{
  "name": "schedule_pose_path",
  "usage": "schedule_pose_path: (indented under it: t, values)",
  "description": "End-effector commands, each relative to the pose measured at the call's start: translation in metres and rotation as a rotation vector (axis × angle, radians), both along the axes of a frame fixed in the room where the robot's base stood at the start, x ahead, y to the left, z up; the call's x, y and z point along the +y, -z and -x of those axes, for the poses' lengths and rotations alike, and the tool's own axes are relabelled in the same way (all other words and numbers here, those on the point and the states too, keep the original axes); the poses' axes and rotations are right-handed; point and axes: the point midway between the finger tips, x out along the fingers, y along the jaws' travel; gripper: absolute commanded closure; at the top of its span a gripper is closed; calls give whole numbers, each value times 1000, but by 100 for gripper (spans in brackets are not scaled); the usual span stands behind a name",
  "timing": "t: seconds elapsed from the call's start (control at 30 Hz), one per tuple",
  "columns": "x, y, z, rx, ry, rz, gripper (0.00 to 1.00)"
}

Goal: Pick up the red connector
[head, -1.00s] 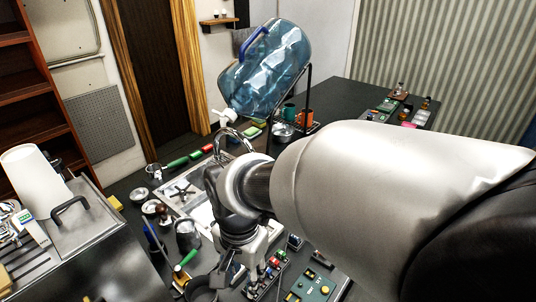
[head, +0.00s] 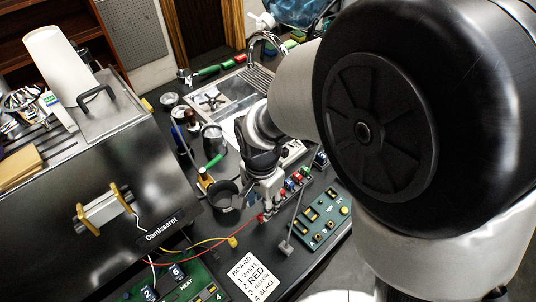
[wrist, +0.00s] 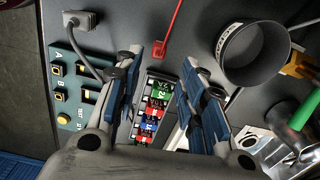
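The red connector (wrist: 160,49) is at the end of a thin red wire on the dark bench top. In the wrist view it lies just beyond and between my fingertips, apart from them. In the head view the red connector (head: 262,217) shows small, beside the lower end of my gripper (head: 266,200). In the wrist view my gripper (wrist: 160,68) is open, its two blue-padded fingers spread with nothing held between them. Its height above the bench is hard to tell.
A dark cup (wrist: 253,53) stands close to the right finger. A grey plug (wrist: 80,20) and a green board (wrist: 80,85) lie left. A yellow connector (head: 232,241) and a printed card (head: 257,277) lie nearby.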

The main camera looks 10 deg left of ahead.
Motion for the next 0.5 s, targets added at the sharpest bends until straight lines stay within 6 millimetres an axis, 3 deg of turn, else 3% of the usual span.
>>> schedule_pose_path:
  t: [0.33,0.5]
  values:
    - [1,45,9,3,-1,3,63]
    - [1,52,9,1,-1,1,63]
